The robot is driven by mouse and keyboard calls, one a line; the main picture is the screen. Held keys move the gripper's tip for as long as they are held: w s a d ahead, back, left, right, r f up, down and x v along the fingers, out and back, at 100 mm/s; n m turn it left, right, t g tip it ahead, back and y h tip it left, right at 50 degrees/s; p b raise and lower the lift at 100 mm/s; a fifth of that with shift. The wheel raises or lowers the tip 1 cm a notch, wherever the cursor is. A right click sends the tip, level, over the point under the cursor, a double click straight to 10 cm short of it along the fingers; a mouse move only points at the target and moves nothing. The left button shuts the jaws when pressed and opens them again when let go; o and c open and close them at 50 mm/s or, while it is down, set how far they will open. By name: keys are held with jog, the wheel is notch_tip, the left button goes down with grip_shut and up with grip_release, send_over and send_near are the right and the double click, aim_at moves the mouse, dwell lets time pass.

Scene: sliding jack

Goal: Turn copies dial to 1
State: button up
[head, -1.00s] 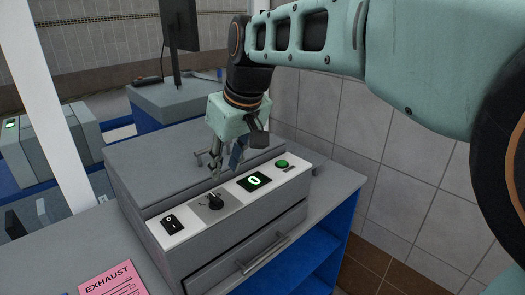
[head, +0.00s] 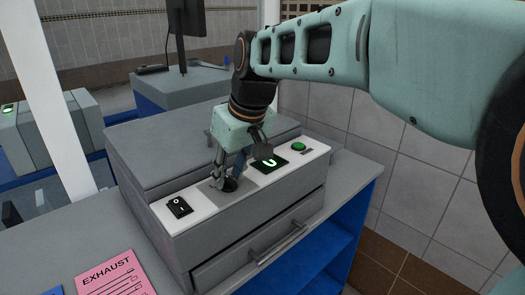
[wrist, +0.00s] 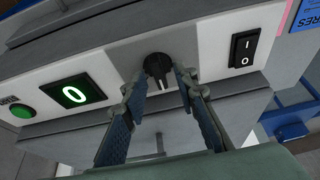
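The copies dial is a black knob (wrist: 157,68) on a grey plate in the middle of the machine's white panel. In the head view the dial (head: 229,184) is partly hidden by my gripper. My gripper (wrist: 155,82) is open, with its two fingertips on either side of the dial; I cannot tell whether they touch it. In the head view my gripper (head: 230,172) points down at the dial. A green-lit display (wrist: 75,95) beside the dial reads 0.
A black rocker switch (head: 179,207) and a green button (head: 298,146) sit on the same panel. A drawer with a bar handle (head: 278,243) is below. A pink EXHAUST sheet (head: 112,277) lies on the counter at the front left. A tiled wall stands to the right.

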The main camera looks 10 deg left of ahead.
jog(key=shift+f, duration=0.1)
jog(key=shift+c, duration=0.4)
grip_shut()
jog(key=n+g, duration=0.1)
jog(key=n, duration=0.2)
jog(key=shift+w+d+n+y, duration=0.1)
jog(key=shift+w+n+y, duration=0.05)
jog(key=shift+n+y, duration=0.25)
jog(key=shift+w+n+g+p, duration=0.1)
jog(key=shift+n+g+p, duration=0.85)
jog(key=shift+n, duration=1.55)
jog(key=shift+o, duration=0.4)
grip_release()
